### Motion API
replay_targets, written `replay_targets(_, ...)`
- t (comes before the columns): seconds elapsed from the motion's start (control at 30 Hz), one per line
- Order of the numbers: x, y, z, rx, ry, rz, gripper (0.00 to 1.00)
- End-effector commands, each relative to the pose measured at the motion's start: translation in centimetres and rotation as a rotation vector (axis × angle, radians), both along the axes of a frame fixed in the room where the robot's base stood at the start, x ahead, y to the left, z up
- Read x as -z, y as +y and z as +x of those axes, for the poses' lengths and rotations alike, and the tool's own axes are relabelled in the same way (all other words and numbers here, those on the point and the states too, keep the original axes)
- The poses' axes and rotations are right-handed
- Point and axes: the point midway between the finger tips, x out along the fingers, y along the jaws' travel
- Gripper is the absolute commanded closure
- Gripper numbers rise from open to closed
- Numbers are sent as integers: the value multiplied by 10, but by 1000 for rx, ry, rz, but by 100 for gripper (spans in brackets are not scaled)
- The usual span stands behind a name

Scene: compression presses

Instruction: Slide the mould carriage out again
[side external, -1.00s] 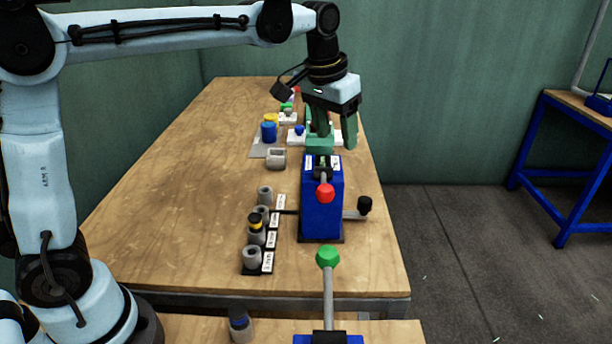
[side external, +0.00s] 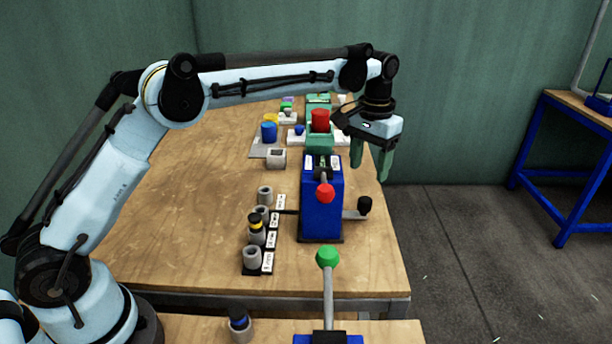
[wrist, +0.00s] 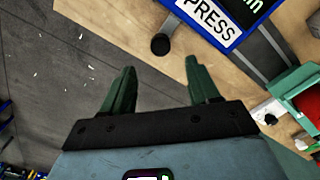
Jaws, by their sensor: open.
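A blue press (side external: 321,205) with a red knob (side external: 325,193) stands at the right of the wooden table; its label shows in the wrist view (wrist: 209,30). A short grey rod with a black knob (side external: 365,204) sticks out of its right side; the knob also shows in the wrist view (wrist: 160,44). I cannot make out the mould carriage itself. My gripper (side external: 370,172) is open and empty, pointing down above and behind the black knob, by the table's right edge. Its two green fingers (wrist: 160,80) are apart, with the knob beyond them.
A green press (side external: 319,142) with a red cylinder (side external: 320,120) stands behind. A rack (side external: 258,270) with several grey sleeves is left of the blue press. A green-knobbed lever (side external: 327,257) rises in front.

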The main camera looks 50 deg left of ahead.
Motion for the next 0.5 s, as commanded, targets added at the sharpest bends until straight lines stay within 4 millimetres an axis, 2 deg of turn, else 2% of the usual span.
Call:
replay_targets(0.3, 57, 0, 0, 0, -1, 0, 40)
replay_targets(0.5, 78, 0, 0, 0, -1, 0, 40)
